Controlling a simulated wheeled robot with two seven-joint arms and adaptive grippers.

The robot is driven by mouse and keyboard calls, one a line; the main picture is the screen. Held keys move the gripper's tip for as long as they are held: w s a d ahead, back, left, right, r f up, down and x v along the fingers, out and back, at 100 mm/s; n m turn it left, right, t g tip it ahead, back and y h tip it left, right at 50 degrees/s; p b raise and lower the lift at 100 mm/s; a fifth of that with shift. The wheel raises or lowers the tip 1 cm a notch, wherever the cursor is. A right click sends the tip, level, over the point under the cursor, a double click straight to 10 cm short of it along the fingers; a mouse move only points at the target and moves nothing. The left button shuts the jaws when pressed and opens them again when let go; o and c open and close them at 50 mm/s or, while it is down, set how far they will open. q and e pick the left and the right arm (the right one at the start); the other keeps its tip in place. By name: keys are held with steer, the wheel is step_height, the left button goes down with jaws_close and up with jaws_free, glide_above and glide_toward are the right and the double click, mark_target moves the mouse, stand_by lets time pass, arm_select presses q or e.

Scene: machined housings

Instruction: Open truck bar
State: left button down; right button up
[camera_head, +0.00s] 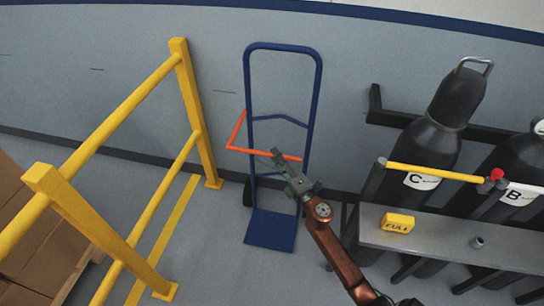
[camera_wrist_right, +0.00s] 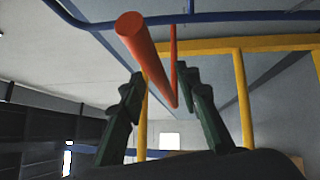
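The blue hand truck (camera_head: 320,85) stands upright by the wall, its flat toe plate (camera_head: 270,231) on the floor. Its orange bar (camera_head: 250,152) sticks out at the left, bends, and runs across the front to the right upright. My right gripper (camera_head: 281,161) is at the right part of this bar, in front of the truck. In the right wrist view its two dark fingers (camera_wrist_right: 157,88) are apart, with the orange bar (camera_wrist_right: 148,52) running between them in the picture. I see no clear contact. My left gripper is not in view.
A yellow railing (camera_head: 192,110) stands at the left beside brown boxes (camera_head: 40,245). At the right, dark gas cylinders (camera_head: 430,145) stand behind a grey shelf (camera_head: 440,240) with a yellow "FULL" block (camera_head: 398,222) and a yellow bar (camera_head: 432,172).

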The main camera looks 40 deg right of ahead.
steer(key=shift+w+r, duration=0.1)
steer(key=shift+w, duration=0.7)
steer(key=shift+c, duration=0.4)
jaws_close()
steer(key=shift+a, duration=0.15)
